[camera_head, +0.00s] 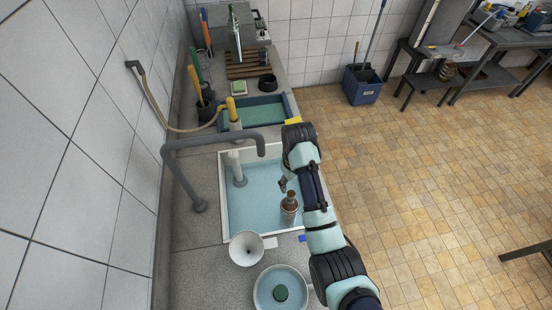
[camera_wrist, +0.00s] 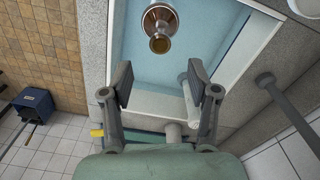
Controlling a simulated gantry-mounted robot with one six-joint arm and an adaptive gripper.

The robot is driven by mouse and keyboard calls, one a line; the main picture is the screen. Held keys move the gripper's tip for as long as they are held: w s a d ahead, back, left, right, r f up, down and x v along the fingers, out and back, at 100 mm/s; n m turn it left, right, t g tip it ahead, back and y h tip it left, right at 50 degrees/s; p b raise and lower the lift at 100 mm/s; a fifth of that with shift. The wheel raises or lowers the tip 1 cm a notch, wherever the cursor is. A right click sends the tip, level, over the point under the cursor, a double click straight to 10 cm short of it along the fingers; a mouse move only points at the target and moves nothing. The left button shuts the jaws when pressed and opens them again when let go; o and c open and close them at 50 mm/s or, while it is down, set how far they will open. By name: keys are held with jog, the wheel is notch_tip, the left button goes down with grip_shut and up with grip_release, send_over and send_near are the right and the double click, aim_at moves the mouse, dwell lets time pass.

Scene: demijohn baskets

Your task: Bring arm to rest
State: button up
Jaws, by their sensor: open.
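My arm reaches in from the lower right of the head view, and my gripper (camera_head: 284,184) hangs over the white-rimmed sink with light blue water (camera_head: 262,171). In the wrist view my gripper (camera_wrist: 159,88) shows two dark fingers spread wide apart with nothing between them. A brown bottle (camera_head: 289,210) stands upright in the sink, just below and beside my gripper in the head view. The wrist view shows the bottle (camera_wrist: 159,27) from above, beyond the fingertips and apart from them.
A grey pipe (camera_head: 215,142) bends over the sink's left side. A white funnel (camera_head: 247,248) and a round basin (camera_head: 281,290) with a green item sit at the near end of the counter. A second green-blue basin (camera_head: 262,113) lies behind. A blue bucket (camera_head: 362,88) stands on open tiled floor.

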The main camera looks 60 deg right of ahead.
dwell(0.3)
jog(key=w+a+r+n+t+h+p, duration=0.1)
jog(key=w+a+r+t+p, duration=0.15)
jog(key=w+a+r, duration=0.35)
jog(key=w+a+r+n+t+h+p, duration=0.1)
jog(key=w+a+r+n+t+p, duration=0.15)
jog(key=a+r, duration=0.4)
jog(key=w+a+r+n+t+h+p, duration=0.1)
jog(key=w+a+r+t+p, duration=0.25)
jog(key=a, duration=0.55)
jog(key=s+a+r+n+t+y+p, duration=0.1)
jog(key=a+r+t, duration=0.1)
jog(key=a+r, duration=0.6)
jog(key=s+a+r+n+t+y+p, duration=0.1)
jog(key=a+r+t+y+p, duration=0.1)
jog(key=a+r, duration=0.6)
jog(key=shift+s+a, duration=0.4)
jog(key=shift+a, duration=0.6)
